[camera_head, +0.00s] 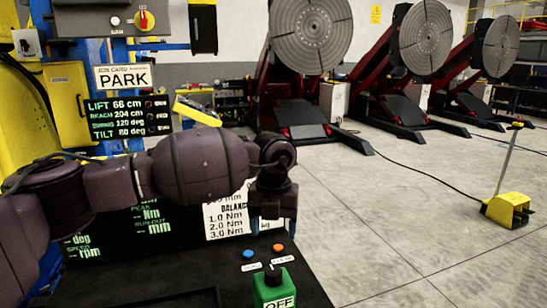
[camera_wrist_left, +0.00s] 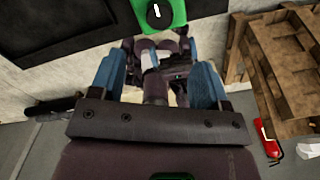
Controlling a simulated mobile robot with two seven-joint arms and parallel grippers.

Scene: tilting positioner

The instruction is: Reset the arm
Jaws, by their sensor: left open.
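A sign reading PARK (camera_head: 122,77) hangs above a dark display (camera_head: 128,117) with green LIFT, REACH, swing and TILT lines. My left gripper (camera_head: 273,226) points down over a black console (camera_head: 318,283); its blue fingers are open and apart, with nothing seen between them. In the left wrist view the open fingers (camera_wrist_left: 158,84) show too. A blue button (camera_head: 248,254) and an orange button (camera_head: 278,248) lie just below the gripper. A green switch box (camera_head: 273,286) marked OFF stands nearer; its black knob (camera_wrist_left: 159,14) shows in the wrist view. My right gripper is out of view.
A red-and-yellow rotary switch (camera_head: 144,20) is at the upper left. Red positioners with round grey plates (camera_head: 310,32) stand behind. A yellow foot pedal (camera_head: 507,209) is on the open floor at right. Wooden pallets (camera_wrist_left: 283,65) and a red extinguisher (camera_wrist_left: 267,140) show in the wrist view.

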